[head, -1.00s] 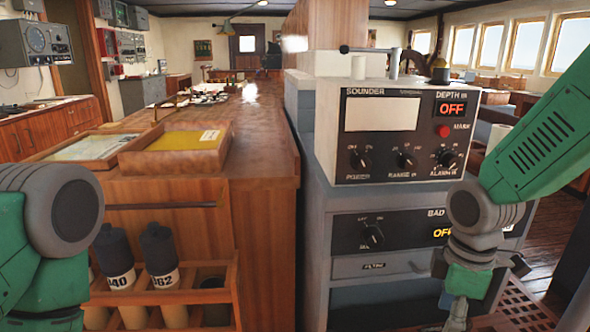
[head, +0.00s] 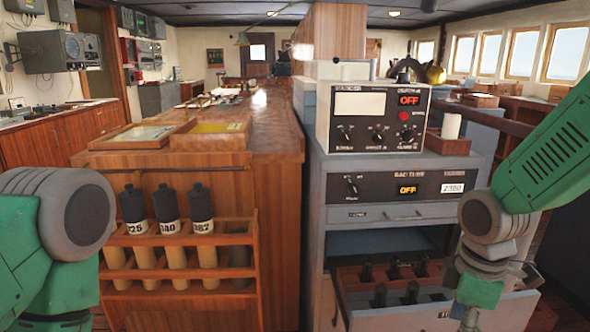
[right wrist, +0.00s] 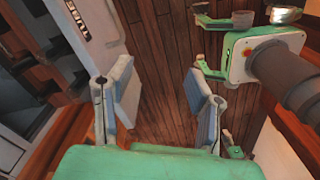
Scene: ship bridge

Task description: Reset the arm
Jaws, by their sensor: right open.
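My right arm comes in from the right in the head view. Its gripper (head: 470,318) points down in front of the grey cabinet, partly cut off by the lower edge. In the right wrist view the two fingers of this gripper (right wrist: 160,92) are apart, with only wooden floor between them. My left arm shows only as a green and grey link at the left edge of the head view. Its gripper is outside that view.
An open drawer (head: 410,318) with dark-handled items juts from the grey cabinet (head: 315,230), close to my right gripper. A sounder box (head: 361,134) tops the cabinet.

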